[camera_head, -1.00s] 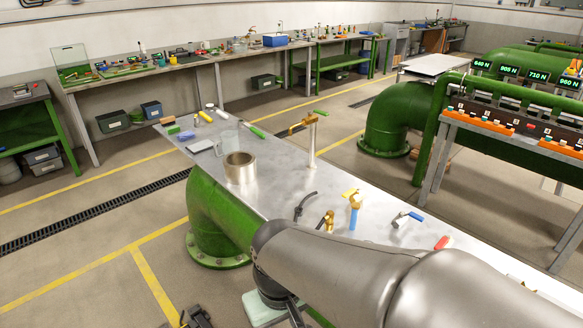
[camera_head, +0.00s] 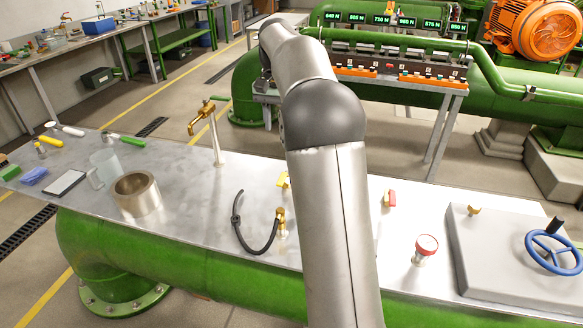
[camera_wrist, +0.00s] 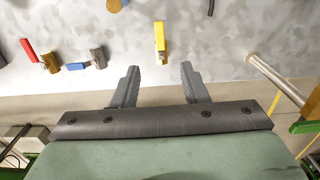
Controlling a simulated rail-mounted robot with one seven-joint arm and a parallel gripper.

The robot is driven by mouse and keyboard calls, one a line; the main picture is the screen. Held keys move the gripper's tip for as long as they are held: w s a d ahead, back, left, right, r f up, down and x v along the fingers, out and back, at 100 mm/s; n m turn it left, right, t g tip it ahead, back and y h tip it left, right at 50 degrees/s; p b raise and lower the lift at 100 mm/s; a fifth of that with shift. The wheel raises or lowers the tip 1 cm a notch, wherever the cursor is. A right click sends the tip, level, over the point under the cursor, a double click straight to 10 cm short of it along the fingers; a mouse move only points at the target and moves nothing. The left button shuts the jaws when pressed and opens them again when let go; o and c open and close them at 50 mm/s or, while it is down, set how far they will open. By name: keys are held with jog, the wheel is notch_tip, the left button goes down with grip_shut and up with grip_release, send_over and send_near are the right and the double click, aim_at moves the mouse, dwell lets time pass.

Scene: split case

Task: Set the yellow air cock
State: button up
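The yellow air cock shows in the wrist view as a yellow lever (camera_wrist: 160,38) with a small brass end, on the grey metal bench top. In the head view only a bit of its yellow lever (camera_head: 283,180) shows at the left edge of my arm; the rest is hidden. My gripper (camera_wrist: 158,80) is open and empty in the wrist view. Its two dark fingers point towards the bench, with the yellow lever beyond their tips, roughly between them and apart from them. In the head view the fingers are hidden or cannot be made out.
A red-handled valve (camera_wrist: 29,50) and a blue-handled fitting (camera_wrist: 75,66) lie left of the lever in the wrist view; a steel tap post (camera_wrist: 275,80) stands right. In the head view, a black hose (camera_head: 236,225), brass ring (camera_head: 137,194) and red-rimmed gauge (camera_head: 427,245) share the bench (camera_head: 190,235).

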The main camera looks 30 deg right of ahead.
send_near(281, 179)
notch_tip(281, 179, down, 8)
jog(key=shift+s+r, duration=0.1)
dwell(0.3)
jog(key=shift+c, duration=0.3)
grip_shut()
